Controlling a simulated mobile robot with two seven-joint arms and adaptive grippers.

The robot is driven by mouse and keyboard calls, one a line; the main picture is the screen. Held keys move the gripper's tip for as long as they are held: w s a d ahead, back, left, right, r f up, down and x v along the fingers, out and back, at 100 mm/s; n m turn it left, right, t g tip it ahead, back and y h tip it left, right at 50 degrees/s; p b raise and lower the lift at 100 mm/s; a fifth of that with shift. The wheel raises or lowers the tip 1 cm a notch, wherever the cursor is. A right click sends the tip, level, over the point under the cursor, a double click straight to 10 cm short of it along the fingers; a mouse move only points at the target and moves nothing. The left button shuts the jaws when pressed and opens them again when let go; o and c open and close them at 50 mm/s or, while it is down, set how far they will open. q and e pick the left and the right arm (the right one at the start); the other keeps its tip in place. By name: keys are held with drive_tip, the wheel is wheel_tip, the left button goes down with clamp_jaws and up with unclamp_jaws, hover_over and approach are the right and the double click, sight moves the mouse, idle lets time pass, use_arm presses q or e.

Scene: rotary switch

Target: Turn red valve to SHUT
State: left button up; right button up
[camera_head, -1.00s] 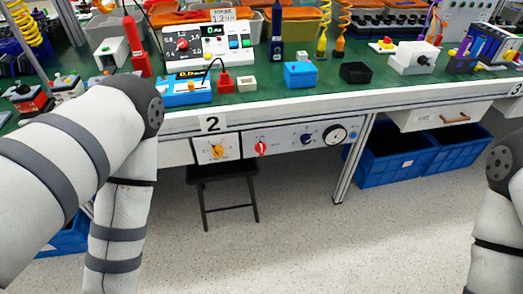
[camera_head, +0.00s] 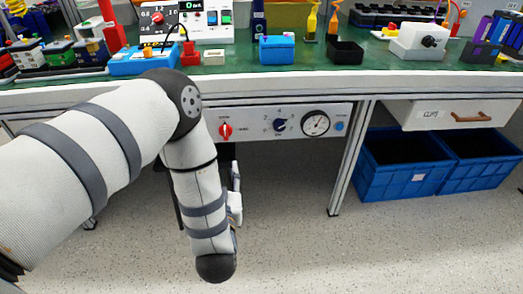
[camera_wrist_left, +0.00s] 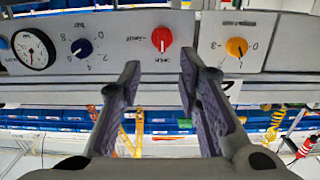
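The red valve (camera_head: 225,130) is a round red knob on the light panel under the table edge. It also shows in the left wrist view (camera_wrist_left: 162,40), which is upside down. Its white pointer mark looks vertical, toward one of two small labels too blurred to read surely. My left gripper (camera_wrist_left: 160,68) is open, its two dark fingers apart with nothing between them, pointing toward the panel with the red valve between and beyond the tips. In the head view my left forearm mostly hides this gripper (camera_head: 236,190). My right gripper is not in view.
A blue knob (camera_head: 280,125) and a gauge (camera_head: 315,123) share the panel. The green table top (camera_head: 300,75) overhangs the panel. Blue crates (camera_head: 395,180) and a drawer (camera_head: 455,114) are at the right. Open floor lies in front.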

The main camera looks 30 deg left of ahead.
sight(225, 132)
use_arm(q)
drive_tip(key=shift+y, duration=0.3)
drive_tip(key=x, duration=0.4)
drive_tip(key=r+b+x, duration=0.1)
drive_tip(key=x, duration=0.7)
drive_tip(key=shift+w+a+r, duration=0.2)
drive_tip(key=shift+w+r, duration=0.05)
drive_tip(key=shift+w, duration=0.1)
drive_tip(key=shift+c, duration=0.6)
clamp_jaws()
